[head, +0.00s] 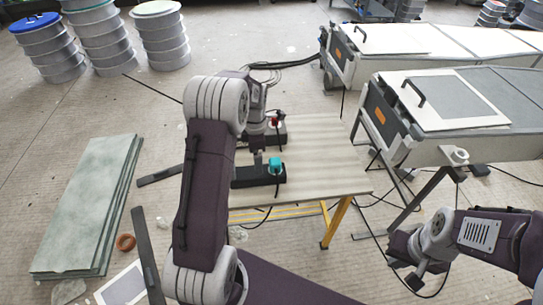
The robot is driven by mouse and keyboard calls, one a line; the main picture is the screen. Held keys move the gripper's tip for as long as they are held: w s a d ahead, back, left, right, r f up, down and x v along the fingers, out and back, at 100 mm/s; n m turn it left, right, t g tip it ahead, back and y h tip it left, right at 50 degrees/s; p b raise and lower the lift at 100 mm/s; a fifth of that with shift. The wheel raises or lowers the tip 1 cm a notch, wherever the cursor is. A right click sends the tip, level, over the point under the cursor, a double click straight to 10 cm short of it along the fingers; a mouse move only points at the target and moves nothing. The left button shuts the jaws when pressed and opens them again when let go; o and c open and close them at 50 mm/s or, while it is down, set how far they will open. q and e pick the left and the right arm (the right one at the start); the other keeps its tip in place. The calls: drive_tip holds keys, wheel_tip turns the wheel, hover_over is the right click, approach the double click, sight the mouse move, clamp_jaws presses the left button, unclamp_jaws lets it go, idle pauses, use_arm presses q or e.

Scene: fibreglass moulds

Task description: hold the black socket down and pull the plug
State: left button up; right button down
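A long black socket (245,178) lies on the wooden table top, partly behind my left arm. A teal plug (275,164) sits upright at its right end, and a black cable runs down from there over the table's front edge. My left gripper (257,158) points down just above the socket's middle, left of the plug; contact and finger opening are too small to tell. My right gripper (393,258) is off the table at the lower right, away from the socket, with nothing seen in it; its finger opening is unclear.
The table (325,170) has yellow legs and a clear right half. A second black unit with a red part (275,121) stands behind the socket. Grey cases (460,105) stand at the right, with cables on the floor. Green sheets (88,200) lie left.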

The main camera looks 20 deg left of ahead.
sight(243, 177)
use_arm(q)
drive_tip(key=shift+s+a+f, duration=0.25)
drive_tip(key=shift+a, duration=0.15)
wheel_tip(243, 177, down, 9)
drive_tip(key=shift+b, duration=0.65)
drive_tip(key=shift+c, duration=0.3)
clamp_jaws()
